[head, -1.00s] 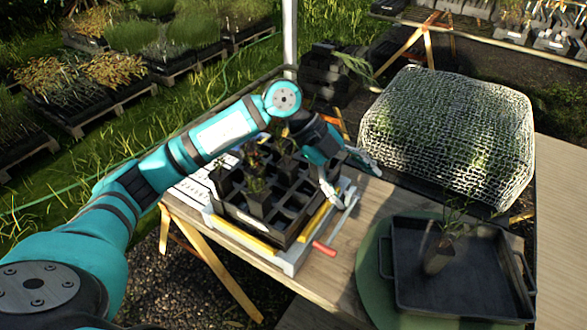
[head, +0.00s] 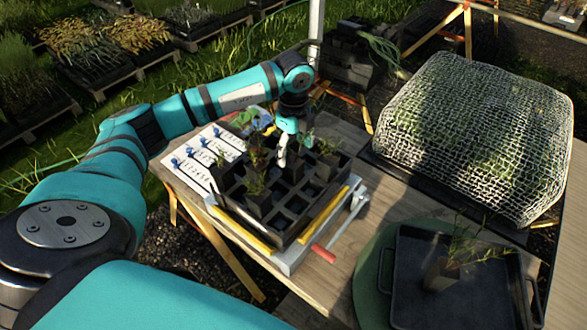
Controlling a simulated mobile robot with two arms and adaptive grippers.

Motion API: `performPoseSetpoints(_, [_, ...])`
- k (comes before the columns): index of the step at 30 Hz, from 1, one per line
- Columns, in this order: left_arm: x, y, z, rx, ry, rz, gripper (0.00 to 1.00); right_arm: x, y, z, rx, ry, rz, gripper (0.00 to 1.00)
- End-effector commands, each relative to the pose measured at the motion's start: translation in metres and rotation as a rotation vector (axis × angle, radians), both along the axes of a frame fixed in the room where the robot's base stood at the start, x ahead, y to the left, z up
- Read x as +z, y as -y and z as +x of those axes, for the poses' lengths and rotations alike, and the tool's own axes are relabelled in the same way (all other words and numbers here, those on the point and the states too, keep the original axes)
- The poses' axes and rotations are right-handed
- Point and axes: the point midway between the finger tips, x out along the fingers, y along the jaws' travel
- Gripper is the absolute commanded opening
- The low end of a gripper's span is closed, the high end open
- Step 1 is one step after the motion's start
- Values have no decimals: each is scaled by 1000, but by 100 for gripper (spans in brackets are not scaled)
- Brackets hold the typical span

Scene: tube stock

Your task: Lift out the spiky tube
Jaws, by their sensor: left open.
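A black crate (head: 285,237) of square cells stands on the wooden table, holding several dark tubes with small plants. One tube with a narrow-leaved plant (head: 256,187) stands in the near part of the crate; others stand further back and to the right. I cannot tell for sure which is the spiky one. My left gripper (head: 291,150) is open, pointing down over the back middle of the crate among the plants. Its fingertips are partly lost among leaves, and I cannot tell whether they touch a tube. My right gripper is not in view.
A black tray (head: 405,300) at the right holds one tube with a thin-leaved plant (head: 440,272). A mesh-covered mound (head: 470,135) stands behind it. White label sheets (head: 205,155) lie left of the crate. A frame with yellow bars and a red handle (head: 323,253) surrounds the crate.

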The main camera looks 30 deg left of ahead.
Motion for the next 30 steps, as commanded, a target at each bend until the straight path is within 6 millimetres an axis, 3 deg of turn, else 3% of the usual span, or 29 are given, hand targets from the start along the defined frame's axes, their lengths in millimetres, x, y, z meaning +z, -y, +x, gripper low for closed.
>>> performPoseSetpoints(3, [-10, 0, 0, -1, 0, 0, 74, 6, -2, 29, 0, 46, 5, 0])
performPoseSetpoints(7, [-17, 0, 0, -1, -1, -1, 74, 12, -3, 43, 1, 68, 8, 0])
performPoseSetpoints(12, [-39, -1, -1, 0, -5, -1, 74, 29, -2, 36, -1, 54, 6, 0])
performPoseSetpoints(18, [-64, -1, -1, 0, -1, -1, 74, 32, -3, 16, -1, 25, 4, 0])
performPoseSetpoints(25, [-66, -1, 0, -1, 1, -1, 74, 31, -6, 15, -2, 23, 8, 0])
performPoseSetpoints(30, [-66, -1, 0, -1, 1, -1, 54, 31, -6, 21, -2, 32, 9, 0])
